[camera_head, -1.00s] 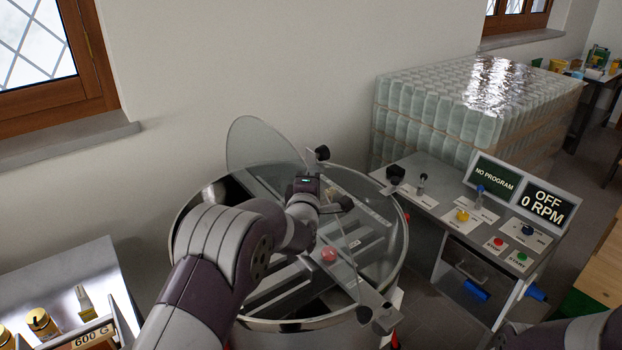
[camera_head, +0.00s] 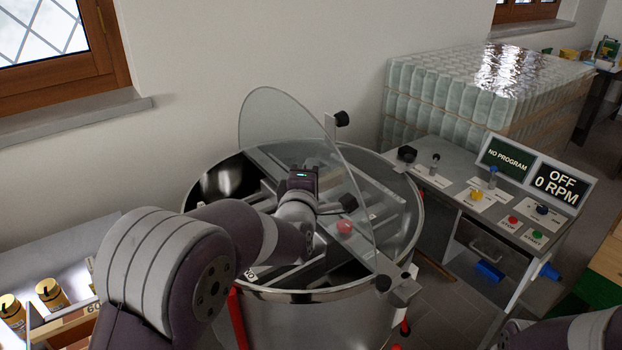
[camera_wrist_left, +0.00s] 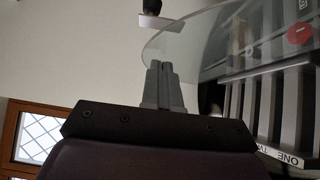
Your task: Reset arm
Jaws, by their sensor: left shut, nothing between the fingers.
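My left gripper (camera_head: 340,205) is over the large round steel tank (camera_head: 322,303), beside its clear round lid (camera_head: 285,125), which stands raised. In the left wrist view the gripper's fingers (camera_wrist_left: 159,70) are together with nothing between them. The lid (camera_wrist_left: 205,38) shows just beyond the fingertips there; I cannot tell whether they touch it. My left arm hides part of the tank's near left side. Only a dark part of my right arm shows at the bottom right, without its gripper.
Grey bars and a red knob (camera_head: 344,227) sit at the tank's top. A control desk (camera_head: 455,185) with buttons and an "OFF 0 RPM" display (camera_head: 557,187) stands to the right. Wrapped glass jars (camera_head: 450,98) are stacked behind it. A table with gold-lidded jars (camera_head: 50,293) is at the left.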

